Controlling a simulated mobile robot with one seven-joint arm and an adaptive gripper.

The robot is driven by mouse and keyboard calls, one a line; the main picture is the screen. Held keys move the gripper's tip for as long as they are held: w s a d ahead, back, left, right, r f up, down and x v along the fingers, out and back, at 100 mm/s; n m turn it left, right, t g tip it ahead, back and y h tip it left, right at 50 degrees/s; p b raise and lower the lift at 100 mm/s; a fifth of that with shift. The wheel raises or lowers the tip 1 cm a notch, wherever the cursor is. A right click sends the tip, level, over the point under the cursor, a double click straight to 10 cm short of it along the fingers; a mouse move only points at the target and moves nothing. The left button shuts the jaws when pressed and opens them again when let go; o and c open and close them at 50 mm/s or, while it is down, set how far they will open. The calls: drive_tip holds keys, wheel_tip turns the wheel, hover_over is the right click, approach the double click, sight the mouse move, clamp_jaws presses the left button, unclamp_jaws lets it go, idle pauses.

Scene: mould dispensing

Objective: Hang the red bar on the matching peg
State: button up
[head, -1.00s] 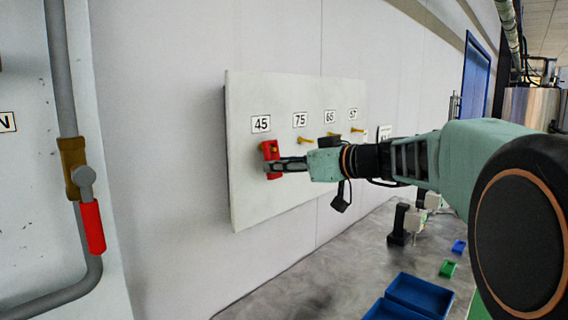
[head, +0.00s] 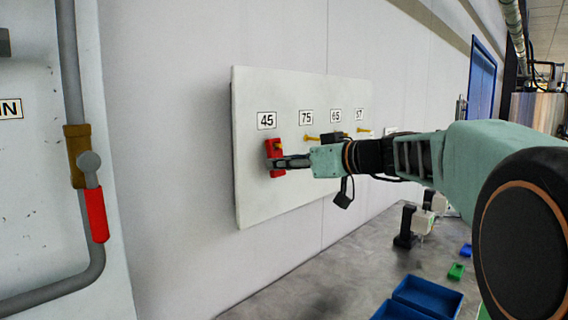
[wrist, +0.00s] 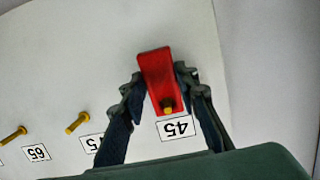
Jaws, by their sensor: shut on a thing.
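The red bar (head: 270,148) is upright against the white board (head: 262,200), just below the label 45 (head: 267,120). My gripper (head: 288,162) is shut on the bar from its two sides, which also shows in the wrist view (wrist: 163,82). The yellow peg under label 45 (wrist: 168,105) shows its end at the bar's label-side end, and seems to come through the bar there. How far the bar sits along the peg I cannot tell. In the wrist view the bar (wrist: 155,62) has one finger on each side.
Yellow pegs under label 75 (wrist: 78,122) and label 65 (wrist: 14,135) stick out nearby. A pipe with a red-handled valve (head: 95,215) stands at the left. Blue trays (head: 425,296) and a small green block (head: 456,271) are on the grey table below.

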drive_tip(key=o, duration=1.2)
drive_tip(key=shift+o, duration=0.2)
